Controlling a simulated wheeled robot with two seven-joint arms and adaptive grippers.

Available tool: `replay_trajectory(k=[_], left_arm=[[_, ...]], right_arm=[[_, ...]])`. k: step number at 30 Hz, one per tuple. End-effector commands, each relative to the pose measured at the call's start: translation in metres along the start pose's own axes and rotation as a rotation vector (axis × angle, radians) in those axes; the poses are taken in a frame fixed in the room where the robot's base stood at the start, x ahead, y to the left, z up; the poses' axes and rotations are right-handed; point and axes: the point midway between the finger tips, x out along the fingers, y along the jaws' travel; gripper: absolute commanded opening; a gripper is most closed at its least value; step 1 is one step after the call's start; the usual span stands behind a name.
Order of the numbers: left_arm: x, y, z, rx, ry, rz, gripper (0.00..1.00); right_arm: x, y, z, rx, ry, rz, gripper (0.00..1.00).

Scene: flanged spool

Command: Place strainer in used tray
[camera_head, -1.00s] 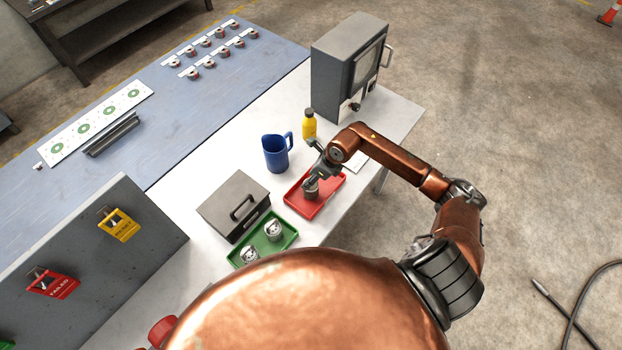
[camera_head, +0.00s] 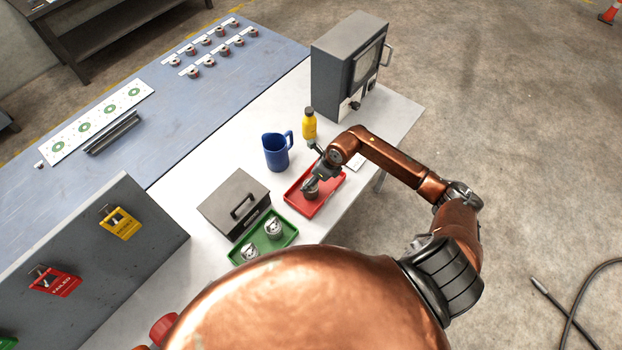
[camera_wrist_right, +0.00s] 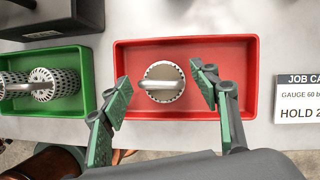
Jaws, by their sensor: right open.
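A metal mesh strainer with a looped handle (camera_wrist_right: 163,82) stands in the red tray (camera_wrist_right: 235,52), seen from above in the right wrist view. In the head view the strainer (camera_head: 310,191) is in the red tray (camera_head: 318,204), partly covered by my right gripper (camera_head: 312,180). In the wrist view my right gripper (camera_wrist_right: 165,92) is open, its green-padded fingers spread on either side of the strainer and apart from it. More strainers (camera_head: 273,229) sit in the green tray (camera_head: 285,240), which also shows at the wrist view's left (camera_wrist_right: 86,85). My left gripper does not show.
A grey box with a handle (camera_head: 234,203) stands behind the green tray. A blue jug (camera_head: 276,153), a yellow bottle (camera_head: 309,125) and a grey cabinet (camera_head: 345,70) stand behind the red tray. A job card (camera_wrist_right: 300,98) lies right of it.

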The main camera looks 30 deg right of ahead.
Motion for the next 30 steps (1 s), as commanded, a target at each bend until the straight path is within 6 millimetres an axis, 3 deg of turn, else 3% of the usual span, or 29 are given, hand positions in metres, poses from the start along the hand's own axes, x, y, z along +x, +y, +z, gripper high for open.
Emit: replay_trajectory(k=[5, 19, 24, 30], left_arm=[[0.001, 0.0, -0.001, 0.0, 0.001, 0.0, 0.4], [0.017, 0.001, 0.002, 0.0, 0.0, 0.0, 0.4], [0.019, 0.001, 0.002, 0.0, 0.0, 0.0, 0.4], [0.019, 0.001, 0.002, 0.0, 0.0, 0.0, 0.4]], right_arm=[[-0.014, -0.002, 0.0, -0.002, 0.0, -0.003, 0.56], [-0.104, -0.001, 0.0, 0.0, 0.0, -0.002, 0.56], [-0.119, 0.0, 0.0, 0.0, 0.0, -0.001, 0.56], [-0.122, 0.0, 0.001, 0.0, 0.0, 0.0, 0.56]])
